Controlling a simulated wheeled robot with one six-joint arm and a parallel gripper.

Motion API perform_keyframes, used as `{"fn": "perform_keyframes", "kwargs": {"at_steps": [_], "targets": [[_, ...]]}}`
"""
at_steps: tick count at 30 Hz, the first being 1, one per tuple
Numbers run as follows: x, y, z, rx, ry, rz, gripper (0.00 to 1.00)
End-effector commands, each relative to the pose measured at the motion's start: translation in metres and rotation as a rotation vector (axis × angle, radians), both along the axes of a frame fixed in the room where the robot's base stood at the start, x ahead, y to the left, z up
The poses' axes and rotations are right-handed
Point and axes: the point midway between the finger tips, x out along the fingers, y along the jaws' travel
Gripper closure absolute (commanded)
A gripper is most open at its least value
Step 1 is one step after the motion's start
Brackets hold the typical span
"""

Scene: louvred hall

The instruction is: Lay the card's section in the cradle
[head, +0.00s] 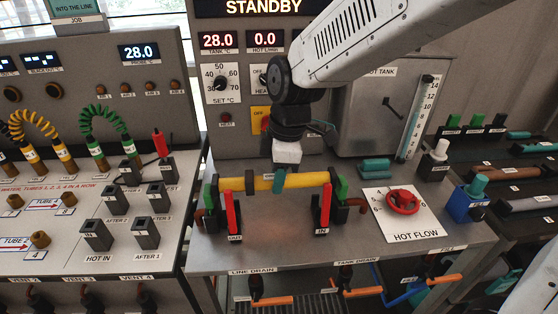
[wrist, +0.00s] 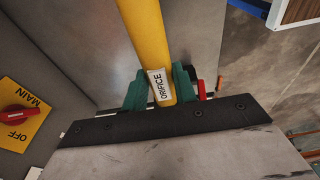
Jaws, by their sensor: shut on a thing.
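A yellow section (head: 250,184) lies level across the cradle on the steel bench. In the wrist view the section (wrist: 149,35) bears a label reading ORIFICE. My gripper (head: 279,180) comes down from above and is shut on it near its middle, the teal fingers (wrist: 160,88) on both sides. The cradle has an OUT post (head: 233,212) and an IN post (head: 323,210), with red levers and green end pieces. The section's ends are between the end pieces; I cannot tell whether it rests or hovers. The job card (head: 76,8) is cut off; "INTO THE LINE" shows.
A teal piece (head: 374,168) lies behind. Racks at right hold several other sections (head: 528,203). A panel with hoses and sockets (head: 85,200) is at left.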

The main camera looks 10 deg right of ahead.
Motion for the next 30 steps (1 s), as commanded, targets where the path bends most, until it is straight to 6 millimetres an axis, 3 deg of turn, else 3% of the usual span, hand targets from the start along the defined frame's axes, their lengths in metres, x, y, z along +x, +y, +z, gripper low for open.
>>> {"fn": "perform_keyframes", "kwargs": {"at_steps": [9, 30], "targets": [[0.000, -0.001, -0.022, 0.000, 0.000, 0.000, 1.00], [0.000, -0.004, -0.027, 0.000, -0.001, -0.001, 1.00]]}}
